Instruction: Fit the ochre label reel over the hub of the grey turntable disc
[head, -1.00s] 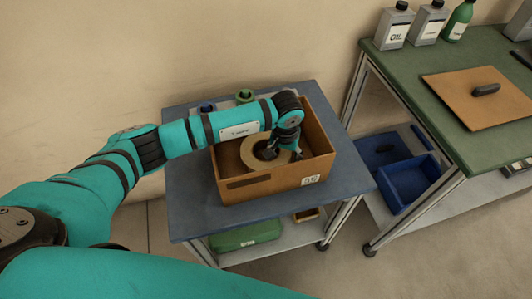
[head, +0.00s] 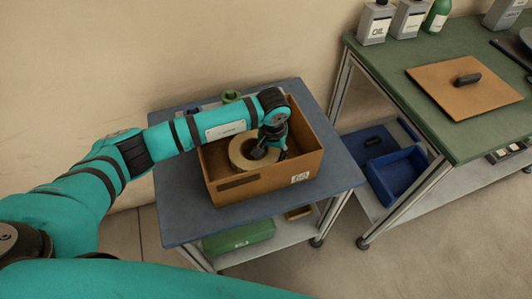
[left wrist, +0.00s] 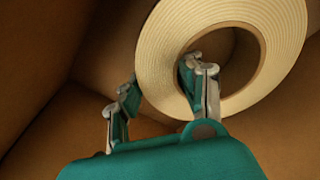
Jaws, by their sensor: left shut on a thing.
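The ochre label reel (head: 238,155) is inside a brown cardboard box (head: 222,193) on a small blue-topped cart. In the left wrist view the reel (left wrist: 165,55) shows as a pale wound ring with a brown core and an open hole. My left gripper (head: 268,152) reaches down into the box and is shut on the reel's ring. In the left wrist view one finger of the gripper (left wrist: 162,92) is at the hole and the other is outside the rim. A dark round shape (head: 526,38), cut off at the right edge, may be the turntable disc; its hub is not clear.
The box walls surround the reel and my gripper. The blue cart top (head: 335,178) has free room around the box. A green bench (head: 400,75) at the right holds bottles and a brown board (head: 470,105) with a dark handle. Blue bins (head: 395,172) sit below it.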

